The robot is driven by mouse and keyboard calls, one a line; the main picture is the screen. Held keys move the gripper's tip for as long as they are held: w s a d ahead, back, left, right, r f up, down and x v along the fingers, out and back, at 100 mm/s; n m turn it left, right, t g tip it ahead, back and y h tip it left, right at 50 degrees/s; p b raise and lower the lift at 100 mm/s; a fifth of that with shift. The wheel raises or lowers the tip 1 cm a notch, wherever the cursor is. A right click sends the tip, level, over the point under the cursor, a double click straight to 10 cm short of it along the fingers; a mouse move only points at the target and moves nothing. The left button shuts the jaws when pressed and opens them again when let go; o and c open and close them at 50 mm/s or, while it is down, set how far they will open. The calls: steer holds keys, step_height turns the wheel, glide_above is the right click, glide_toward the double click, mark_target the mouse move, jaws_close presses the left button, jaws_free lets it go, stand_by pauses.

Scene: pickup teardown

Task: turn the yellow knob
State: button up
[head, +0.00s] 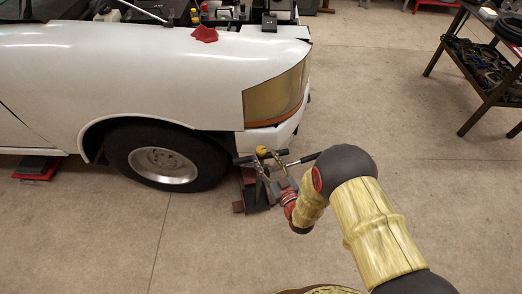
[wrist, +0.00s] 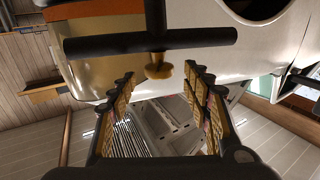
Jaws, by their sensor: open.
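The yellow knob (head: 262,151) shows in the head view just below the truck's front corner, among dark bars. In the wrist view the yellow knob (wrist: 158,66) is small and rounded, at the underside of a black T-shaped bar (wrist: 190,40). My gripper (wrist: 158,75) is open, with one finger on each side of the knob in the picture. I cannot tell how far the fingertips are from it in depth, and no contact is visible. In the head view my gripper (head: 273,168) is small and partly merges with the dark parts around the knob.
The white truck (head: 150,60) stands behind and left, its front wheel (head: 165,155) close to the knob. A red cloth (head: 204,34) lies on the fender. A dark shelf (head: 490,75) with parts stands at right. The floor between is open.

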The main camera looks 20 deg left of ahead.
mark_target(263, 154)
steer(key=x, duration=0.5)
steer(key=c, duration=0.3)
steer(key=c, duration=0.8)
steer(key=shift+c, duration=0.2)
